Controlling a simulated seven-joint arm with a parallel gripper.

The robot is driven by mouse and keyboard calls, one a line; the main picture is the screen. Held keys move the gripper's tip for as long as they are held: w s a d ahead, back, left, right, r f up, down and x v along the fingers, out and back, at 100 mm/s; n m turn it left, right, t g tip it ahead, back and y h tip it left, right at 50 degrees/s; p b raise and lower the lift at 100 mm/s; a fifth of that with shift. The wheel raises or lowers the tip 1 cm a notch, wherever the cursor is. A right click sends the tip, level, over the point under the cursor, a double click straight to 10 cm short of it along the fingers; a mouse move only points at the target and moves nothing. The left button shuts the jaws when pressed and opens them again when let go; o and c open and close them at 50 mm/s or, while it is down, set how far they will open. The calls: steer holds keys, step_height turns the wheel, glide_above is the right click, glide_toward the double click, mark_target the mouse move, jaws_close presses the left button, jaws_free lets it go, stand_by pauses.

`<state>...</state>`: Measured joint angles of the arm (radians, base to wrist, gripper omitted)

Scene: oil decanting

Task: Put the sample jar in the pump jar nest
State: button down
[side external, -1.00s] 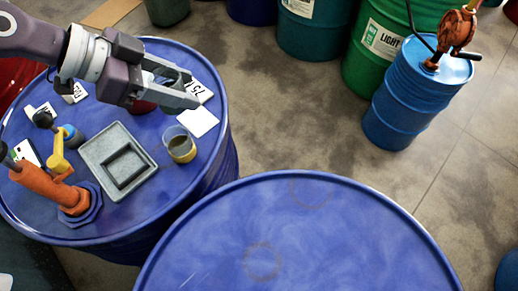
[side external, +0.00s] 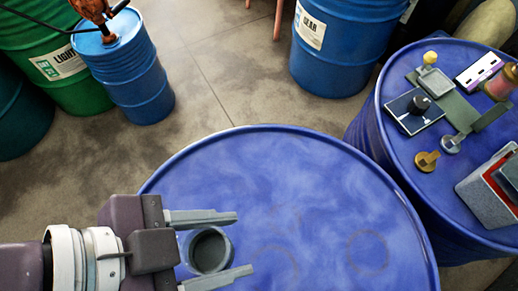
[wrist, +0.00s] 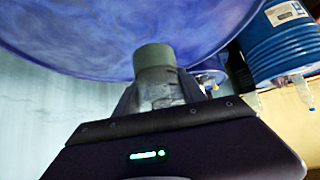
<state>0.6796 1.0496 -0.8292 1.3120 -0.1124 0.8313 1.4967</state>
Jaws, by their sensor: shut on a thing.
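My gripper (side external: 243,243) reaches in from the left over the middle blue drum, its two fingers on either side of a jar (side external: 209,250). I take this for the sample jar; it is grey and round, with an open mouth and a dark inside. I cannot pick out the pump jar nest for certain. A grey fixture on the right drum has a small shallow tray (side external: 436,82) beside a yellow knob.
The right drum (side external: 400,165) also carries a black-knobbed plate (side external: 414,112), a brass piece (side external: 427,160) and a grey box with red inside (side external: 488,192). Other drums, one with a rusty pump (side external: 92,10), stand on the floor behind.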

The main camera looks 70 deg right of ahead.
step_height(320, 180, down, 13)
steer(key=shift+r, duration=0.15)
steer(key=c, duration=0.7)
jaws_free()
steer(key=shift+o, duration=0.2)
